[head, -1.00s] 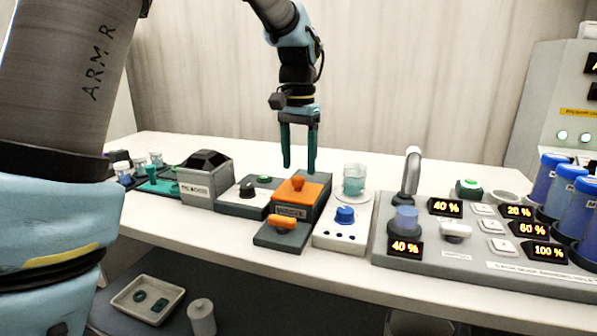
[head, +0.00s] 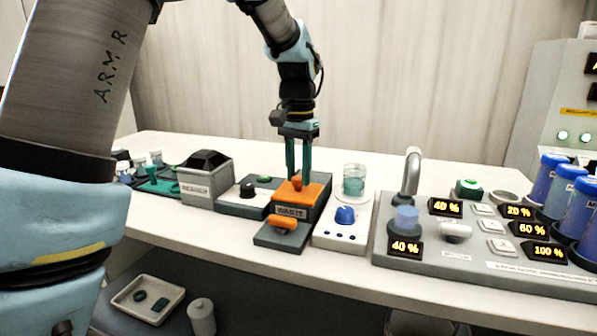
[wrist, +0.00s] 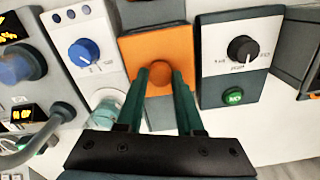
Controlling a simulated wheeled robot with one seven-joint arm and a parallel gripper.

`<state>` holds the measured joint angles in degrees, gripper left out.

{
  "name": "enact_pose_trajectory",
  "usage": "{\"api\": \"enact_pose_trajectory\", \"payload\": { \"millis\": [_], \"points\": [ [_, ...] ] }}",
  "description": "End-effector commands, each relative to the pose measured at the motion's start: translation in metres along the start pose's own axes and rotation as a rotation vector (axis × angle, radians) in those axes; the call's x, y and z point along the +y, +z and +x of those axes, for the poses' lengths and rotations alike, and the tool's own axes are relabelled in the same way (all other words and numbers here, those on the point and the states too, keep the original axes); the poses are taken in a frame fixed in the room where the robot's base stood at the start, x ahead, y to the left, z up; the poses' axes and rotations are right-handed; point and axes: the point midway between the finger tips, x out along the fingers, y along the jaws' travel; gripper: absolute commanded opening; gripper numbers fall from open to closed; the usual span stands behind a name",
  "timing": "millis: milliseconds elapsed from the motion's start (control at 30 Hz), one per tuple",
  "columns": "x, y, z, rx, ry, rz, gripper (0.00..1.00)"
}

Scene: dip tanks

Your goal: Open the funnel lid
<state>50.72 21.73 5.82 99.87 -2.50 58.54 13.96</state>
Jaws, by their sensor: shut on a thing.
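The funnel lid (head: 312,192) is a flat orange plate with a round orange knob on top. It lies flat on a dark grey box labelled WASTE (head: 290,211). My gripper (head: 297,180) points down with its green fingers on either side of the knob, shut on it. In the wrist view the orange lid (wrist: 135,48) shows beyond the fingers, and the knob (wrist: 159,73) sits between the fingertips. Whatever is under the lid is hidden.
An orange handle (head: 283,222) sits on a low plate in front of the box. A black-dial unit (head: 246,190) stands left, and a blue-dial unit (head: 345,215) with a glass beaker (head: 354,178) stands right. The grey tap panel (head: 465,248) is farther right.

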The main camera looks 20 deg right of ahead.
Motion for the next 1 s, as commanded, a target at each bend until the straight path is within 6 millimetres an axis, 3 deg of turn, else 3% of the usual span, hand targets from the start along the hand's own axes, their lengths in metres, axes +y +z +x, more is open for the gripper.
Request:
{"api": "enact_pose_trajectory", "payload": {
  "millis": [167,1000],
  "points": [
    [0.0000,-0.0001,-0.0003,0.000,0.000,0.000,0.00],
    [0.0000,-0.0002,-0.0005,0.001,0.000,0.000,0.00]
  ]
}}
